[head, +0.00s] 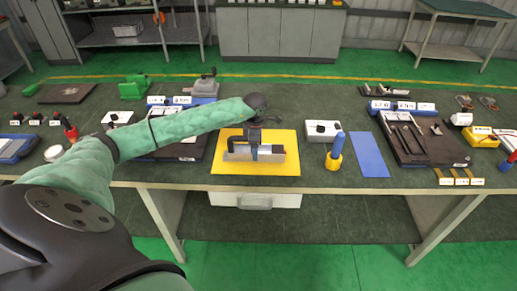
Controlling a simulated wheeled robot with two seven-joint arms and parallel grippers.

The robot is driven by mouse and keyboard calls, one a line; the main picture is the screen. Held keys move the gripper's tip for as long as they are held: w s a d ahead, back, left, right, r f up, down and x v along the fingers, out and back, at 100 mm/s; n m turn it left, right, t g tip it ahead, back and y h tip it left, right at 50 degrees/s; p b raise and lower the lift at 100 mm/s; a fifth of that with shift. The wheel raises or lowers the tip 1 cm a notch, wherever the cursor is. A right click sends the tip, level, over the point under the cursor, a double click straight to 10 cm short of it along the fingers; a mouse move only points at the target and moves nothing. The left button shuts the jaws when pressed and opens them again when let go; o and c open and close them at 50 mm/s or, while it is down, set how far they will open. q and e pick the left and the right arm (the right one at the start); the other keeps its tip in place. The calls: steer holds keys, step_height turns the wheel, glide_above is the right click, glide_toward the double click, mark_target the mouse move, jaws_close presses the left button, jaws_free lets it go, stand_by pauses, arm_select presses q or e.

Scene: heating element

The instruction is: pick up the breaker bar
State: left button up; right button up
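I cannot single out the breaker bar with certainty. Long dark bar-shaped tools (407,138) lie in the open black tool case (443,153) on the right of the bench. My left arm reaches in from the left across the bench. My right gripper is out of view.
A yellow-and-blue upright tool (335,153), a white box (322,131) and a blue mat (368,155) lie right of the yellow mat. Another tool case (188,150) is partly behind my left arm. Green blocks (132,88) stand at the back left.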

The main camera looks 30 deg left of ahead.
arm_select(q)
steer(key=shift+f, duration=0.1)
steer(key=c, duration=1.3)
steer(key=shift+c, duration=0.4)
